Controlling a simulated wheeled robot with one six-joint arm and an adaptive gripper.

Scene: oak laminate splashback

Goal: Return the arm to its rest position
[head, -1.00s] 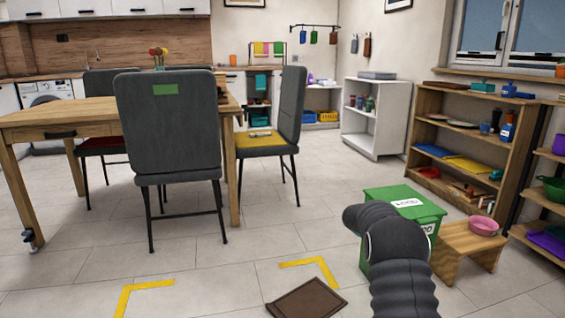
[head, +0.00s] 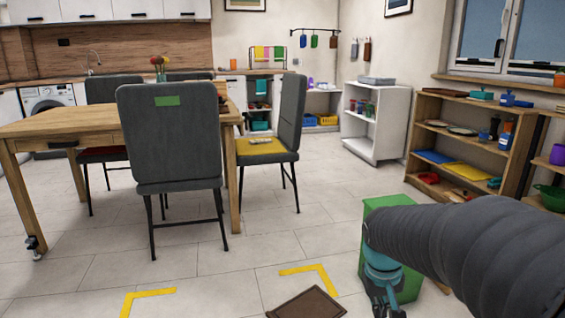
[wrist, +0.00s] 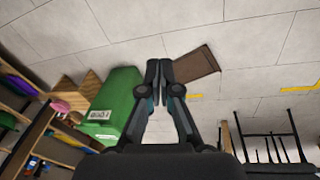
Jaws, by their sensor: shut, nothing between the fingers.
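My arm reaches in from the right edge of the head view. My gripper (head: 388,308) hangs down at the bottom of that view, in front of the green bin, with its tips cut off by the frame edge. In the wrist view my gripper (wrist: 158,68) is shut, its two fingers together with nothing between them. It points at open floor between the green bin and the brown flat board.
A green bin (head: 375,206) stands behind my arm, partly hidden. A brown board (head: 307,304) lies on the floor near yellow corner marks (head: 318,273). A grey chair (head: 170,135) stands by the wooden table (head: 60,125). Shelves (head: 468,150) line the right side.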

